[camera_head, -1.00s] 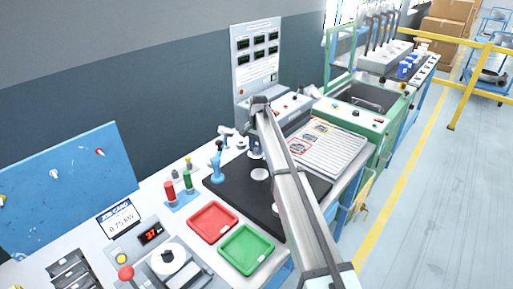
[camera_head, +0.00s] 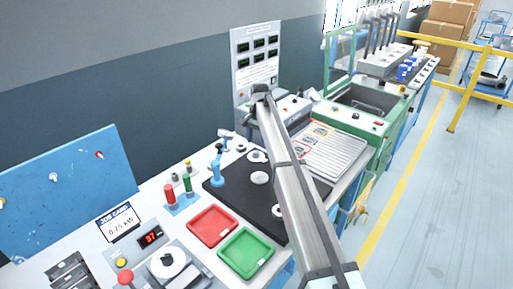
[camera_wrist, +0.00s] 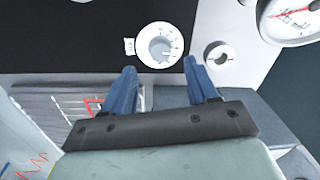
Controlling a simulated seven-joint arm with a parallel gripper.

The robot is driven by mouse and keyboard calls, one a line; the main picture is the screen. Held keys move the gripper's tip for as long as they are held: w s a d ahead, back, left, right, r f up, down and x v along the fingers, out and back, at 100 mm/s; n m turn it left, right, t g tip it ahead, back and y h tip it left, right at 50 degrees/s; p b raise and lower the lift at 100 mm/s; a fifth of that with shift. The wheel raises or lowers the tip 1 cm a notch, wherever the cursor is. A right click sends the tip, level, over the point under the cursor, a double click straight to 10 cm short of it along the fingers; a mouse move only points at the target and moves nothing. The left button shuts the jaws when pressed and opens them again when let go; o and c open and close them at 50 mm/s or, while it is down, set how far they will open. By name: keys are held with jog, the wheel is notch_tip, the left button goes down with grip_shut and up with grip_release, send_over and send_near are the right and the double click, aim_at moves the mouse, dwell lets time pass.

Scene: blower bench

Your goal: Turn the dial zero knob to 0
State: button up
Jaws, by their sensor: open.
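In the wrist view, a white round dial knob (camera_wrist: 160,45) with tick marks around its rim lies just beyond and between my fingertips. A small white tag sits at its left. My gripper (camera_wrist: 159,66) has two blue fingers, spread apart, with nothing between them; I see no contact with the knob. A smaller round knob (camera_wrist: 218,57) sits to the right on a pale panel, near a white gauge with a red needle (camera_wrist: 290,18). I cannot tell for sure which knob is the dial zero knob, nor read its setting. In the head view my arm hides the gripper.
The head view shows a black mat (camera_head: 222,187), a red tray (camera_head: 212,226), a green tray (camera_head: 246,253) and a blue stand (camera_head: 217,166) on the bench. An upright display panel (camera_head: 256,62) stands behind. A green-framed machine (camera_head: 372,125) is at the right.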

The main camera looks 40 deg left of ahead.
aim_at(258, 152)
notch_tip(258, 152, up, 8)
jog(key=shift+d, duration=0.15)
dwell(0.6)
